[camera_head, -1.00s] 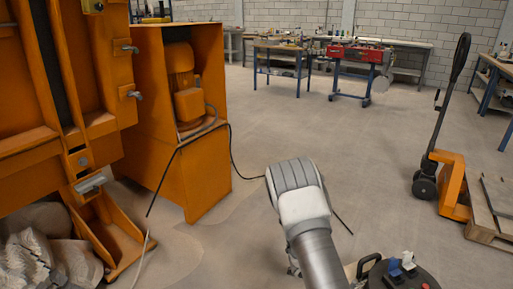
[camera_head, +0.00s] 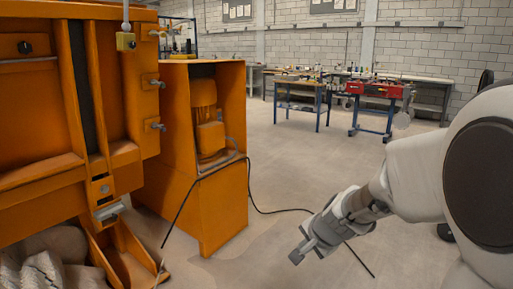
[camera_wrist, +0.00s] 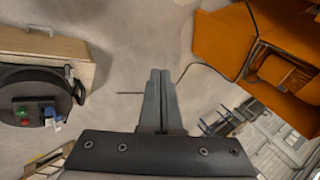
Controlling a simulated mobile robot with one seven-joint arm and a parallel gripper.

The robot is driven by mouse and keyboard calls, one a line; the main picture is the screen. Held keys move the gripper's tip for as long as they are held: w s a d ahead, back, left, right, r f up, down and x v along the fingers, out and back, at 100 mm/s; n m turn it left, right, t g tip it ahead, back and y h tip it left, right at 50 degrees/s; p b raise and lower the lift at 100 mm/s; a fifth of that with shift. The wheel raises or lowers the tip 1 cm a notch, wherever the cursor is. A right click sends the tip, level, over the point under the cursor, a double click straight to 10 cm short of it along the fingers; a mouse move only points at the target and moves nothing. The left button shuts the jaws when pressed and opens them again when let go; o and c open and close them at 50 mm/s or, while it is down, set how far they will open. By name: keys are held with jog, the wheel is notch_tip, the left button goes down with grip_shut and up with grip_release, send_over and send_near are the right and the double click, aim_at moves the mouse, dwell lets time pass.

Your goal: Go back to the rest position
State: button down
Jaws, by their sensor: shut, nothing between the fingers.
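My gripper (camera_head: 297,254) is in the lower middle of the head view, at the end of my arm, which reaches in from the right edge. It is over the floor, to the right of the orange pump cabinet (camera_head: 222,200) and apart from it. In the wrist view the two dark fingers (camera_wrist: 160,75) lie side by side, shut with nothing between them. The orange cabinet also shows at the upper right of the wrist view (camera_wrist: 225,45).
The large orange machine (camera_head: 60,120) fills the left side, with sacks (camera_head: 50,250) at its foot. A black cable (camera_head: 265,211) runs along the floor. Workbenches (camera_head: 300,87) and a red toolbox (camera_head: 375,90) stand far back. The middle floor (camera_head: 320,160) is clear.

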jog(key=s+d+r+n+h, duration=0.1)
jog(key=s+r+n, duration=0.4)
jog(key=s, duration=0.7)
jog(key=s+d+r+n+h, duration=0.1)
jog(key=s+r+n, duration=0.5)
jog(key=s, duration=0.5)
notch_tip(320, 180, up, 21)
jog(key=g+p, duration=0.1)
jog(key=p, duration=2)
jog(key=shift+s+d+r+p, duration=0.15)
jog(key=shift+s+d+p, duration=0.25)
jog(key=shift+s, duration=0.05)
